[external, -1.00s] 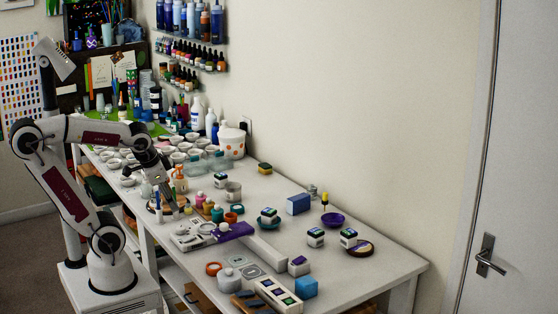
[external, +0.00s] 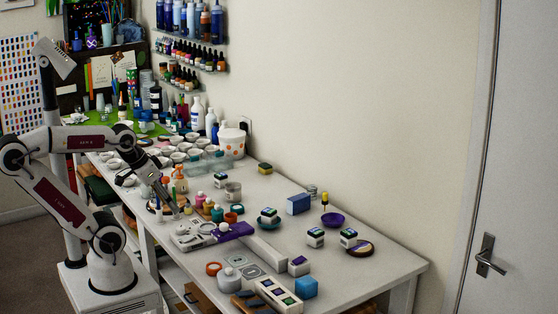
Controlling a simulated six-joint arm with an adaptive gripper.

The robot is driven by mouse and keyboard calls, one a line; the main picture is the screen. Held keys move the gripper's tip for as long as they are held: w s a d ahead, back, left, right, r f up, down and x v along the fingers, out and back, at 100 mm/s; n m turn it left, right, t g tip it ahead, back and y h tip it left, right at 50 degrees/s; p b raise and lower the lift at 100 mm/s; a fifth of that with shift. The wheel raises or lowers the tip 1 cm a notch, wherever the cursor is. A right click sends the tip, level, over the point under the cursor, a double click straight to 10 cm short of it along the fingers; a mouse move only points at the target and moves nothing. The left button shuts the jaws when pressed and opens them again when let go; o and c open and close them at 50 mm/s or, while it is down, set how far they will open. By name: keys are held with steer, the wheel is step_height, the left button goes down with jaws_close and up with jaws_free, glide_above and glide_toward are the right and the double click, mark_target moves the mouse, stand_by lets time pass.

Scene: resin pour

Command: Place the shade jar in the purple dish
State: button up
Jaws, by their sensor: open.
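The purple dish (external: 333,219) is a small, empty-looking bowl on the right part of the table. Several similar white jars with dark labels are in view, and I cannot tell which is the shade jar. One jar (external: 268,215) sits in a teal dish (external: 268,225). A second jar (external: 315,237) stands on the bare table in front of the purple dish. A third jar (external: 348,238) stands on a round coaster (external: 362,249). Another jar (external: 220,181) stands farther back. My gripper (external: 175,211) is open and holds nothing visible, above the table's left edge, far from the purple dish.
A blue box (external: 298,204) and a yellow-capped dropper (external: 325,198) stand near the purple dish.

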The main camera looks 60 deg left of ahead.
steer(key=shift+w, duration=0.15)
steer(key=w+a+r+m+y, duration=0.25)
steer(key=w+m, duration=0.55)
steer(key=w, duration=0.4)
steer(key=m+t, duration=0.3)
steer(key=m, duration=1.4)
glide_above(314, 232)
steer(key=s+a, duration=1.1)
steer(key=s, duration=0.1)
step_height(314, 232, down, 6)
steer(key=w+d+f+m, duration=0.2)
steer(key=d+f+m, duration=0.1)
steer(key=w+d+f+m+h, duration=0.1)
steer(key=w+d+f+m, duration=0.2)
steer(key=d, duration=0.1)
steer(key=w+d+f+m, duration=0.2)
steer(key=d+f+m, duration=0.1)
steer(key=d, duration=0.1)
steer(key=shift+w+d+m+h, duration=0.15)
steer(key=shift+w+m+h, duration=0.1)
steer(key=shift+w+m, duration=0.15)
steer(key=shift+f, duration=0.1)
steer(key=shift+x, duration=1.25)
steer(key=shift+w, duration=0.1)
